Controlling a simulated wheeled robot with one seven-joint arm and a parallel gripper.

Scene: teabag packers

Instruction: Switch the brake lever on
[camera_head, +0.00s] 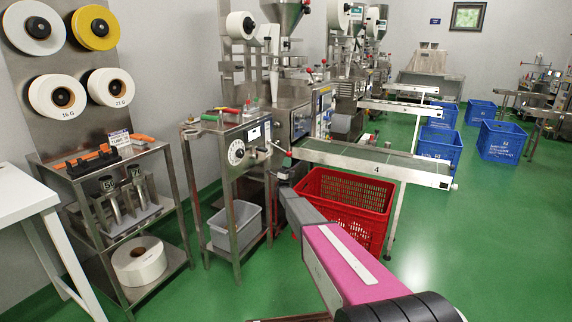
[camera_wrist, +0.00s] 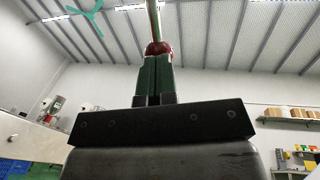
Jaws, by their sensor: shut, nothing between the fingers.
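The brake lever is a thin pale rod with a red ball knob (camera_head: 288,154), sticking out from the front of the teabag machine (camera_head: 290,105) in the head view. In the wrist view the red knob (camera_wrist: 157,48) sits right at the tips of my gripper, with its rod running up beyond it. My gripper (camera_wrist: 155,62) has its two dark green fingers closed together, with nothing held between them. In the head view my gripper (camera_head: 287,164) is small and just below the knob. I cannot tell whether the tips touch the knob.
A steel cabinet with a dial (camera_head: 236,152) stands left of the lever. A conveyor (camera_head: 375,160) extends right, above a red crate (camera_head: 345,200). A shelf rack (camera_head: 110,165) stands further left. Blue crates (camera_head: 440,145) lie farther back. Green floor is clear at the right.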

